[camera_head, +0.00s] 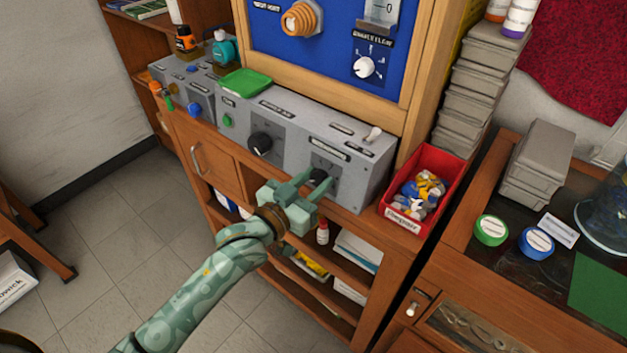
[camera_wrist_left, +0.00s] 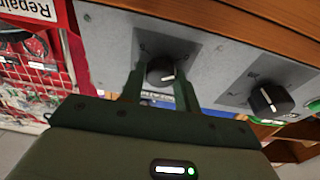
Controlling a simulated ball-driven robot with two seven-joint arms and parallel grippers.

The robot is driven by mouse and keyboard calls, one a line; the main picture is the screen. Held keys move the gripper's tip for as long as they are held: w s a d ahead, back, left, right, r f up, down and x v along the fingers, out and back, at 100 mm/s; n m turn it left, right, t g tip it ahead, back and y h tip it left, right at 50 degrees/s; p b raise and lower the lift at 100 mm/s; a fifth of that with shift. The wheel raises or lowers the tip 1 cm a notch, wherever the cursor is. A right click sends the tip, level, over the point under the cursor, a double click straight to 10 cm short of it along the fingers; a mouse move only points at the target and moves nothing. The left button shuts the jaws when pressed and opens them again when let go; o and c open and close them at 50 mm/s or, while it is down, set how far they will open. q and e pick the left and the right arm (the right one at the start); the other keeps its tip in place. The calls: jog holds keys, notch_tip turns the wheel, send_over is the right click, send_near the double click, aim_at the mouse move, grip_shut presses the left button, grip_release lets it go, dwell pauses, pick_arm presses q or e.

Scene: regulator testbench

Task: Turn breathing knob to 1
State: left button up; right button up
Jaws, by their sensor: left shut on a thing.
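My left gripper (camera_head: 296,190) reaches the front of the grey console (camera_head: 215,106). Its fingers are shut around a black knob (camera_wrist_left: 161,70) on the dark right-hand plate. In the head view this knob (camera_head: 321,176) is partly hidden by the fingers. In the left wrist view, a white pointer mark shows on its face between the two green fingers (camera_wrist_left: 160,88). A second black knob (camera_head: 262,143) is free on the plate to the left; it also shows in the wrist view (camera_wrist_left: 270,100). The labels are too small to read. My right gripper is not in view.
A red box (camera_head: 404,221) of small coloured parts stands right of the console. A blue panel (camera_head: 325,50) with a white dial (camera_head: 364,67) rises behind. A small switch (camera_head: 373,134) sits on the console top. Open shelves (camera_head: 330,280) lie below; a glass-topped cabinet is at right.

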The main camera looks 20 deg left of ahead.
pick_arm(q)
jog(key=shift+r+m+p, duration=0.2)
jog(key=shift+m+p, duration=0.65)
jog(key=shift+m, duration=0.05)
jog(key=m+h+p, duration=0.1)
jog(key=m+p, duration=0.1)
jog(key=shift+m+g, duration=0.4)
jog(key=m+p, duration=0.2)
jog(key=m, duration=0.1)
jog(key=shift+m+g+h+p, duration=0.3)
jog(key=shift+m+h+p, duration=0.05)
jog(key=shift+m+h, duration=0.05)
jog(key=shift+f+m+p, duration=0.15)
jog(key=shift+m+p, duration=0.5)
jog(key=shift+m, duration=0.55)
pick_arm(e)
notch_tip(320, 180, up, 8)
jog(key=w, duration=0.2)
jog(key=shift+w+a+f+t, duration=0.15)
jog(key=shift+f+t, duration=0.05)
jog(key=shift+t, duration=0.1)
pick_arm(q)
jog(key=shift+g, duration=0.3)
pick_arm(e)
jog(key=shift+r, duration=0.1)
pick_arm(q)
jog(key=shift+f, duration=0.1)
jog(key=o, duration=1)
